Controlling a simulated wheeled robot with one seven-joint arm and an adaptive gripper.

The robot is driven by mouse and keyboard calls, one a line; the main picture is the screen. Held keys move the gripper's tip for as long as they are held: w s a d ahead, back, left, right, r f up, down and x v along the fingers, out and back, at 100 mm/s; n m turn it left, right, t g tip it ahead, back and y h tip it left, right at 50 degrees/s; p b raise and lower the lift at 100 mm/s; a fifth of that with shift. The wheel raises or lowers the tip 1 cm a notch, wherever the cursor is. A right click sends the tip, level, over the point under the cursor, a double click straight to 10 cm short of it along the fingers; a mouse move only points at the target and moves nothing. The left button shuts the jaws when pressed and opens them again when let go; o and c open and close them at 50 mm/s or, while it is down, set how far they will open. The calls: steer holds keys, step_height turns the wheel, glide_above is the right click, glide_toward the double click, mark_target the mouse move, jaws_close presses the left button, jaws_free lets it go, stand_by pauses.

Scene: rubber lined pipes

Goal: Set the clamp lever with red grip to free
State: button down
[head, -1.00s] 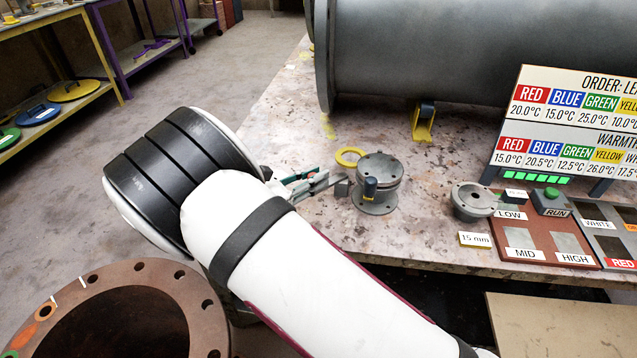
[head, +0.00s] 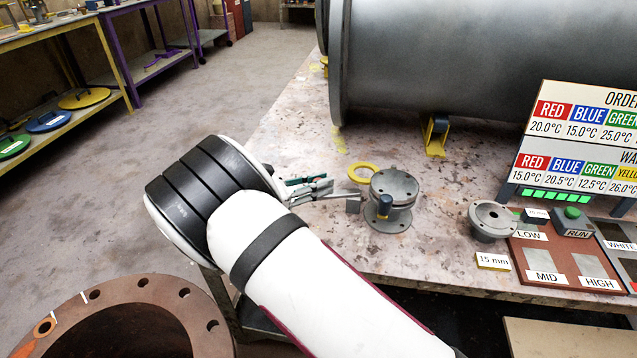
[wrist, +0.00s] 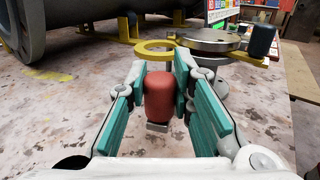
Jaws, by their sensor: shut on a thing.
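The red grip (wrist: 158,98) of the clamp lever stands between my fingers in the wrist view. My gripper (wrist: 158,90), with teal finger pads, is shut on it. A small grey piece (wrist: 157,127) shows just below the grip. In the head view my gripper (head: 322,188) is left of the round grey flanged fitting (head: 393,185), and the red grip is hidden there. A second lever with a dark blue grip (head: 385,205) is at the fitting's front. The red lever's pivot and exact setting cannot be made out.
A large grey pipe (head: 430,60) lies behind. A small flange (head: 493,220), a control panel (head: 560,260) and a sign board (head: 580,140) stand to the right. A rusty flange (head: 150,290) is at lower left.

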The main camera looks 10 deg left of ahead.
steer(key=shift+w+r, duration=0.1)
steer(key=shift+w, duration=0.05)
steer(key=c, duration=1.4)
jaws_free()
steer(key=v, duration=1.2)
